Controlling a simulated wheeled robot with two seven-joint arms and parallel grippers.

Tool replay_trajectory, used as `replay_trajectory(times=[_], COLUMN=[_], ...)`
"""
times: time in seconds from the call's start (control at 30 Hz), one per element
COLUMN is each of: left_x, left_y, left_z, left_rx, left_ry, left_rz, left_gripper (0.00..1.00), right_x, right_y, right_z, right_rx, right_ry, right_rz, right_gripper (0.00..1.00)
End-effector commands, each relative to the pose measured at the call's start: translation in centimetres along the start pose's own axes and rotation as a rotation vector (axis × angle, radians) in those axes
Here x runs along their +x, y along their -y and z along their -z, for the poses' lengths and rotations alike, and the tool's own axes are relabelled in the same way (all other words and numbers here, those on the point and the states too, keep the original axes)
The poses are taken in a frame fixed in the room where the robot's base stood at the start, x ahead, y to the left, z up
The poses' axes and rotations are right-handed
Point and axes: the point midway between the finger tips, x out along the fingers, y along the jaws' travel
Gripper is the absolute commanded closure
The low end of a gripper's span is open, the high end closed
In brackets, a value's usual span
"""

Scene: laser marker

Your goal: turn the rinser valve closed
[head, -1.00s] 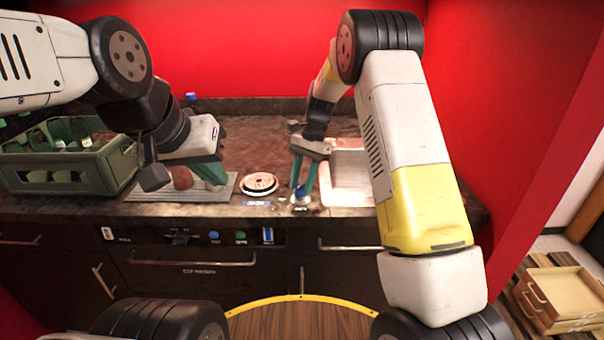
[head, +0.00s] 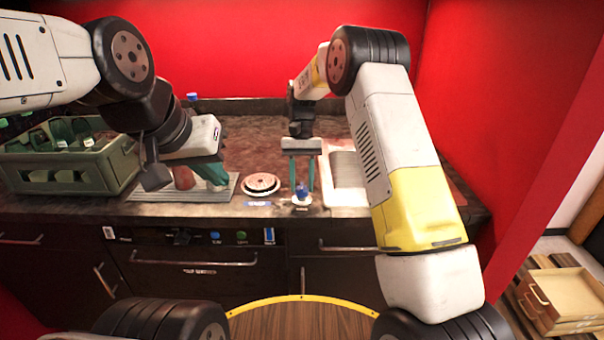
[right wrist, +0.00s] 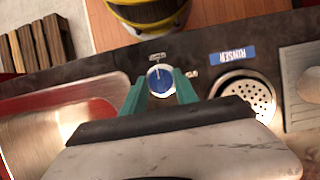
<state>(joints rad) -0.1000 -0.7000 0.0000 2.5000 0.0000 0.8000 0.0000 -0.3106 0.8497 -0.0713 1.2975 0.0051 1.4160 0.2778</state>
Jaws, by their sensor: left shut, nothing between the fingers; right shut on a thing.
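The rinser valve has a round blue knob (right wrist: 160,80) with a white pointer line; it also shows in the head view (head: 301,191) near the counter's front edge. In the right wrist view the pointer is toward a small label (right wrist: 157,57) whose text I cannot read. My right gripper (head: 302,185) is shut on the knob, one green finger on each side, also in the right wrist view (right wrist: 160,88). The round perforated rinser (right wrist: 247,95) sits beside it, left of the knob in the head view (head: 262,185). My left gripper (head: 214,174) is shut and empty above the drain tray.
A steel sink (head: 345,180) lies right of the valve. The ribbed drain tray (head: 150,190) holds a reddish-brown object, partly hidden by my left gripper. A green crate of bottles (head: 70,170) stands at the left. A blue "RINSER" label (right wrist: 232,54) is near the rinser.

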Motion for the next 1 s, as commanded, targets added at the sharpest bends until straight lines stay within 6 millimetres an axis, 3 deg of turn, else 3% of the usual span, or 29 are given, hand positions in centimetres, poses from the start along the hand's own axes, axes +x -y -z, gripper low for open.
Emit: replay_trajectory(times=[0.47,0.5,0.57,0.87,1.0], left_x=[0.0,0.0,0.0,0.0,0.0], left_y=[0.0,0.0,0.0,0.0,0.0], left_z=[0.0,0.0,0.0,0.0,0.0], left_rx=[0.0,0.0,0.0,0.0,0.0], left_ry=[0.0,0.0,0.0,0.0,0.0], left_rz=[0.0,0.0,0.0,0.0,0.0], left_gripper=[1.0,1.0,1.0,1.0,1.0], right_x=[0.1,0.1,0.1,0.0,-1.0], right_y=[0.0,0.0,0.0,0.0,0.0], right_z=[0.1,0.0,0.0,0.0,0.1], right_rx=[-0.011,-0.011,-0.011,-0.01,-0.01], right_ry=[0.0,0.0,0.0,0.0,-0.002], right_rz=[-0.006,-0.005,-0.005,-0.004,-0.004], right_gripper=[1.0,0.57,0.45,0.44,0.44])
